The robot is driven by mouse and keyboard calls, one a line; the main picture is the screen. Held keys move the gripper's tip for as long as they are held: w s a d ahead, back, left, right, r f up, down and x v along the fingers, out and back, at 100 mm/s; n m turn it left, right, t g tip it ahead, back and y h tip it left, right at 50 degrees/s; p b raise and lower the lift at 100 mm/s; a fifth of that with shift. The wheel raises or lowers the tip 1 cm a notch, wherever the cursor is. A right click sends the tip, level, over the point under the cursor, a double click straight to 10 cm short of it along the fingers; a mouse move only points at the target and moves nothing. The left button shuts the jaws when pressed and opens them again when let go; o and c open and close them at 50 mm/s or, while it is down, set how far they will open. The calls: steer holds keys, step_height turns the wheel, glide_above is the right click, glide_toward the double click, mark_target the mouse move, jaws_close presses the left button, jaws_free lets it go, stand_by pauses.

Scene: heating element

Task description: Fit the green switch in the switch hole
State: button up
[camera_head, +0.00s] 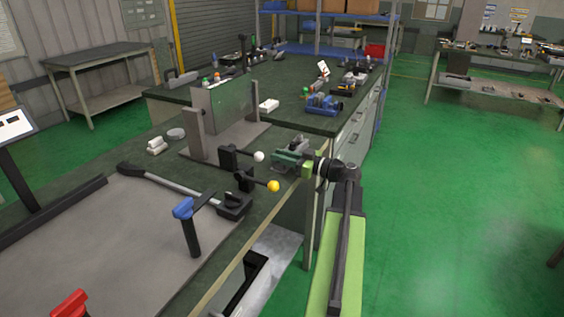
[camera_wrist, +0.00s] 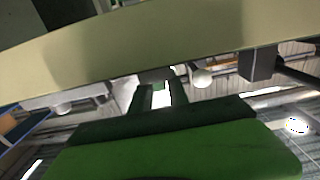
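My gripper (camera_head: 290,161) is dark green and reaches left from the arm to the right edge of the near bench, just right of the white ball knob (camera_head: 259,156) and yellow ball knob (camera_head: 273,185). In the wrist view its two fingers (camera_wrist: 161,96) stand apart with a bright gap between them. A dark piece with a small green patch shows at the fingertips; I cannot tell if this is the green switch or whether it is gripped. I cannot make out the switch hole in either view.
A grey upright panel (camera_head: 231,105) stands on a base plate behind the knobs. The back bench holds a blue vise (camera_head: 325,104). Open green floor (camera_head: 460,210) lies to the right.

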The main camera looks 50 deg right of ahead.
jaws_close()
